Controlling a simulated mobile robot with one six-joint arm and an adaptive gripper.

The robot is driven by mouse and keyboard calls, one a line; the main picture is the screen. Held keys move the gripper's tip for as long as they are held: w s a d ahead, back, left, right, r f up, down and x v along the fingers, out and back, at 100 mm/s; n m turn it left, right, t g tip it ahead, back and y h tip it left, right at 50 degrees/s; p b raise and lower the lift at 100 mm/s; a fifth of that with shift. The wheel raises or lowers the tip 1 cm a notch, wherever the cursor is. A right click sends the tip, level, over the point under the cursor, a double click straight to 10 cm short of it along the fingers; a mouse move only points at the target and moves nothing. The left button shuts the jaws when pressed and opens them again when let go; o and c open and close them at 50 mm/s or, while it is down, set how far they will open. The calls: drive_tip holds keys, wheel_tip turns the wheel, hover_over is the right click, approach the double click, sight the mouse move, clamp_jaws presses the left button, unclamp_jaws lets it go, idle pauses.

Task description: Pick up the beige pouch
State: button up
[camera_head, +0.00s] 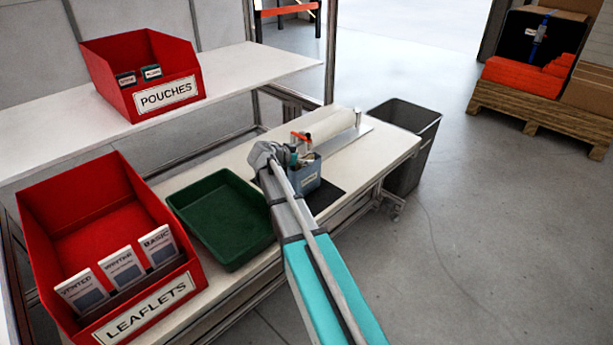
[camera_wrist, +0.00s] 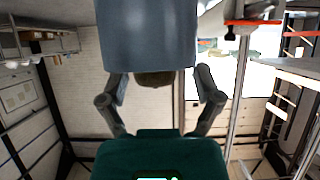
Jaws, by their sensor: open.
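I cannot make out a beige pouch for certain in either view. The red bin labelled POUCHES (camera_head: 120,58) stands on the upper white shelf at the back left. Two small dark labelled tabs show at its front, and its inside is mostly hidden. My gripper (camera_wrist: 160,88) is open, its two fingers spread apart with nothing between them in the wrist view. In the head view my arm reaches over the lower table, and the fingers cannot be made out clearly. In the wrist view a large blue-grey body (camera_wrist: 145,35) lies past the fingers, with a small brown part at its edge.
A red LEAFLETS bin (camera_head: 90,225) and a green tray (camera_head: 222,217) stand at the left. A blue-grey holder (camera_head: 308,178) and a pale roll (camera_head: 322,127) are near my arm. A grey waste bin (camera_head: 410,120) is at the table's end.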

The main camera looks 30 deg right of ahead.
idle(0.4)
clamp_jaws()
